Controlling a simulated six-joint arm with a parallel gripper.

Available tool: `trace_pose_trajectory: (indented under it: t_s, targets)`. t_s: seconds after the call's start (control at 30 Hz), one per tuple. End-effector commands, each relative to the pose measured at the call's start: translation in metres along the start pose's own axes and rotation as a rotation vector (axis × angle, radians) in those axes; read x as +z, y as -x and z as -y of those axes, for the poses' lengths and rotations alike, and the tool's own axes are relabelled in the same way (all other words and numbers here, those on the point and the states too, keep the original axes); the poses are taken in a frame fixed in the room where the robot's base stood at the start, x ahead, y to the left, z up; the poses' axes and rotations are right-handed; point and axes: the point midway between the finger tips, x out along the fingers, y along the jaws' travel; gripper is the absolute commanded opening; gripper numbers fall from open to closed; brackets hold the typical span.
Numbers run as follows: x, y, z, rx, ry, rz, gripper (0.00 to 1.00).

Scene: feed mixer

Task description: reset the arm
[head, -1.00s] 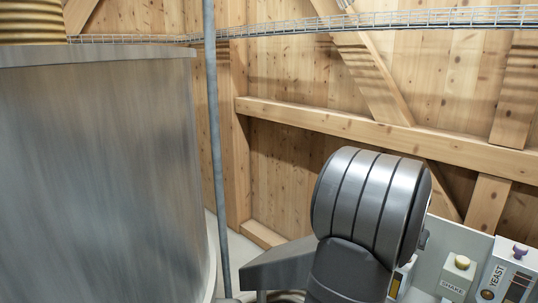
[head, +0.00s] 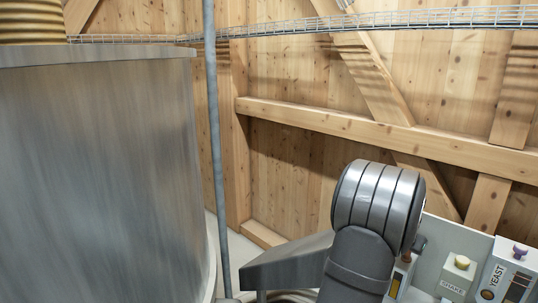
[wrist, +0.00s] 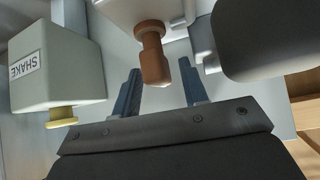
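My gripper (wrist: 161,88) shows in the wrist view with its two dark blue fingers apart. A brown-orange knob (wrist: 153,55) on a pale box shows in the gap between the fingers; I cannot tell how far it is from them. Nothing is held. In the head view only my grey arm (head: 378,205) shows, at lower right; the gripper is hidden from that camera.
A box labelled SHAKE (wrist: 55,60) with a yellow knob (wrist: 61,117) is left of the fingers. In the head view a YEAST box (head: 507,272) stands to its right. A large metal tank (head: 100,170) and a thin post (head: 216,150) are at left.

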Motion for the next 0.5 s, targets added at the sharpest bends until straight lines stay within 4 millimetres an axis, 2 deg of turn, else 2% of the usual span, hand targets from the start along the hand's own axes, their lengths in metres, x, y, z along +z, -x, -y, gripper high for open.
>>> trace_pose_trajectory:
  t_s: [0.5]
  targets:
    - [0.0001, -0.0004, 0.001, 0.169, -0.167, -0.001, 0.4]
